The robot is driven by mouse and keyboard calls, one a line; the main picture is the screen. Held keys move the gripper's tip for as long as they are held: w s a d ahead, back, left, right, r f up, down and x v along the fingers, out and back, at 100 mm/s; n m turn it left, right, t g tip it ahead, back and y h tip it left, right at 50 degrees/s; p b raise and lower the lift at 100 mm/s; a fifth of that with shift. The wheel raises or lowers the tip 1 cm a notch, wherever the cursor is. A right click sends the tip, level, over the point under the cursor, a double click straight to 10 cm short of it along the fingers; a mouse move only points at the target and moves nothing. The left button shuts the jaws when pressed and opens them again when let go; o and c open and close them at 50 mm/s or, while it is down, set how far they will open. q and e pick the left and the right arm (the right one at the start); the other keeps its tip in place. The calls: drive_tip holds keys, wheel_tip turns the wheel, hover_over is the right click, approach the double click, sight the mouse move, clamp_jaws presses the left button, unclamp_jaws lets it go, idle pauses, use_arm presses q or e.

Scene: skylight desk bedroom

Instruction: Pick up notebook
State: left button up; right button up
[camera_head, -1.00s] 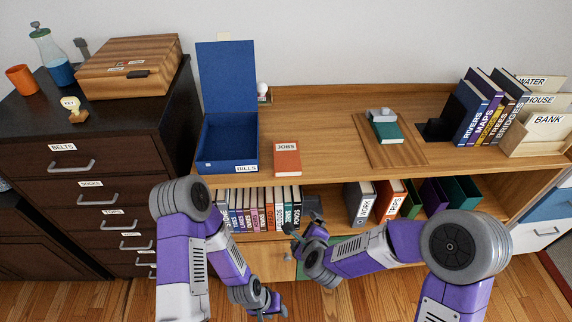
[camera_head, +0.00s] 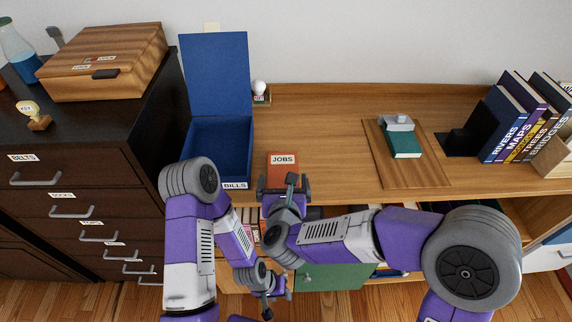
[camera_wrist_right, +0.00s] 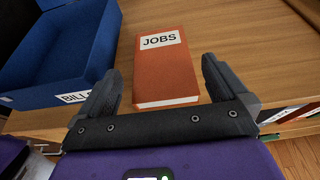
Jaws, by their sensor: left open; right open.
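The orange notebook labelled JOBS (camera_head: 282,172) lies flat on the wooden desktop near its front edge, right of the blue BILLS box. In the right wrist view the notebook (camera_wrist_right: 165,75) lies ahead of my right gripper (camera_wrist_right: 161,80). The open fingers stand on either side of its near end, with nothing held between them. In the head view my right gripper (camera_head: 284,186) is at the desk's front edge and covers the notebook's near part. My left gripper (camera_head: 268,303) is open and empty, low in front of the shelf.
The open blue box (camera_head: 221,150) stands close left of the notebook. A green book (camera_head: 404,143) with a grey object on it lies on a wooden board at right. Upright books (camera_head: 515,122) stand farther right. The middle of the desktop is clear.

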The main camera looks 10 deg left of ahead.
sight(283, 169)
drive_tip(key=x, duration=0.2)
drive_tip(key=f+b+x, duration=0.1)
drive_tip(key=x, duration=0.2)
drive_tip(key=shift+w+f, duration=0.1)
drive_tip(key=shift+w, duration=0.2)
drive_tip(key=shift+c, duration=0.2)
drive_tip(key=c, duration=0.7)
drive_tip(key=shift+c, duration=0.3)
